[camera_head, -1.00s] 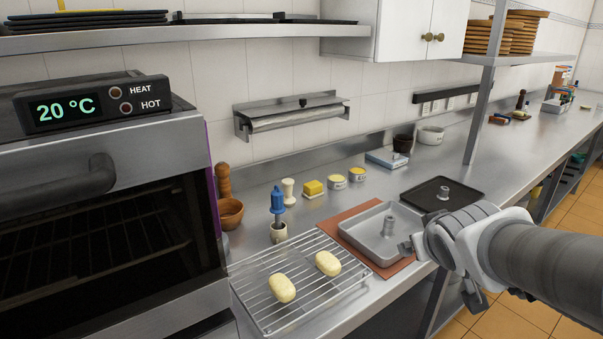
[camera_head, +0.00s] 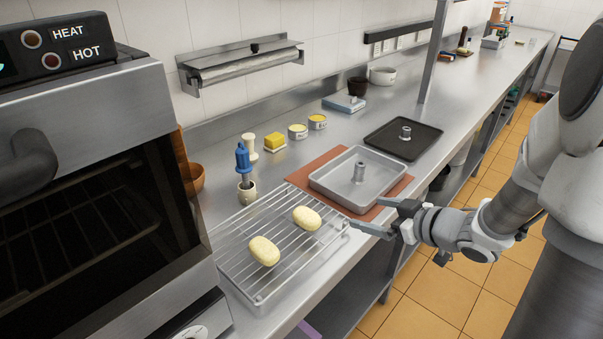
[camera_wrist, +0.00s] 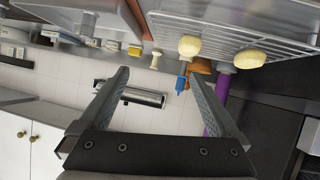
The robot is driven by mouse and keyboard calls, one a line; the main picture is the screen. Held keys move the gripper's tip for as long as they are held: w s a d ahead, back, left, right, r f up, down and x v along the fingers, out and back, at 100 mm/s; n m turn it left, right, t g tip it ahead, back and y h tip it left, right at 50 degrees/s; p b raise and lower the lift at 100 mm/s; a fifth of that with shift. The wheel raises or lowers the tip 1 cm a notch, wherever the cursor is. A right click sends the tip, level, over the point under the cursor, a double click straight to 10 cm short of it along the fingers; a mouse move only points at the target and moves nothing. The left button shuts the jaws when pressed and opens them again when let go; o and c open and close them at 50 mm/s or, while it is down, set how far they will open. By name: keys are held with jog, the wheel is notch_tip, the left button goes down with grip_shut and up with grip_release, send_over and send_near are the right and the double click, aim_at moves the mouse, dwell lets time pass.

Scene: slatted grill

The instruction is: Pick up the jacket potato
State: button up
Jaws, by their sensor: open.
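Two pale yellow potatoes lie apart on the wire rack (camera_head: 232,262) on the steel counter. One potato (camera_head: 264,251) is nearer the oven, and the other potato (camera_head: 306,219) is further back and to the right. I cannot tell which one is the jacket potato. My gripper (camera_head: 370,216) is open and empty, to the right of the rack near the counter's front edge, with its fingers pointing left. In the wrist view, the potatoes (camera_wrist: 190,46) (camera_wrist: 249,59) show at the top on the rack, beyond the open fingers (camera_wrist: 160,92).
A grey tray (camera_head: 333,191) on a reddish mat stands behind the rack, close to my gripper. A dark tray (camera_head: 403,150) lies further right. A blue-handled brush (camera_head: 243,160) stands in a small pot behind the rack. The oven (camera_head: 90,190) stands at the left.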

aim_at(312, 216)
jog(key=w+a+f, duration=0.2)
jog(key=a, duration=0.1)
jog(key=w+a+f+y+b, duration=0.1)
jog(key=w+a+f, duration=0.1)
jog(key=a, duration=0.1)
jog(key=w+a+f+g+y+b, duration=0.1)
jog(key=a+f, duration=0.1)
jog(key=a, duration=0.2)
jog(key=shift+w+n, duration=0.3)
jog(key=shift+w, duration=0.1)
jog(key=x, duration=0.4)
jog(key=shift+s+a+f+b, duration=0.2)
jog(key=shift+s+a+b, duration=0.1)
jog(key=shift+a+b, duration=0.1)
jog(key=shift+w+a+f, duration=0.15)
jog(key=shift+w+a, duration=0.1)
jog(key=shift+w, duration=0.15)
jog(key=shift+y, duration=0.3)
jog(key=c, duration=1.5)
